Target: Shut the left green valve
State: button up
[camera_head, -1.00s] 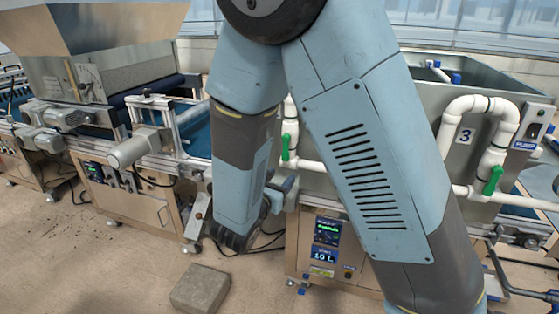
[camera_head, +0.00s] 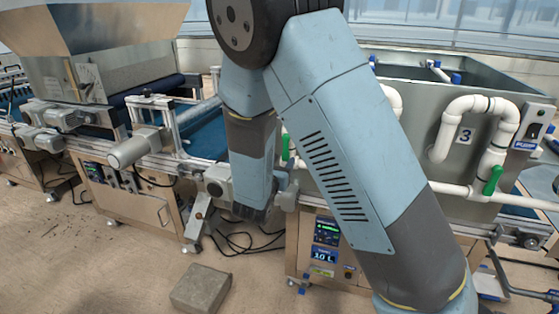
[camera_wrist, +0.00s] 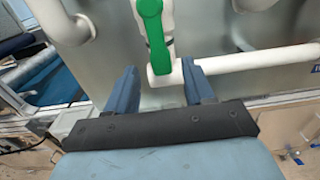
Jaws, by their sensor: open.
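The left green valve handle (camera_head: 285,148) shows in the head view just beside my arm, partly hidden by it. In the wrist view the green handle (camera_wrist: 154,38) hangs down along a white vertical pipe, above a white horizontal pipe (camera_wrist: 255,60). My gripper (camera_wrist: 158,82) is open, with its two blue fingers apart. The lower end of the handle lies between the fingers in the picture; I cannot tell whether either finger touches it. A second green valve handle (camera_head: 492,180) hangs down on the right pipe.
The grey metal tank (camera_head: 415,130) stands behind the pipes. A control box (camera_head: 326,240) with a screen sits below it. A conveyor machine (camera_head: 130,150) stands to the left. A grey block (camera_head: 201,288) lies on the floor.

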jog(key=shift+x, duration=1.2)
grip_shut()
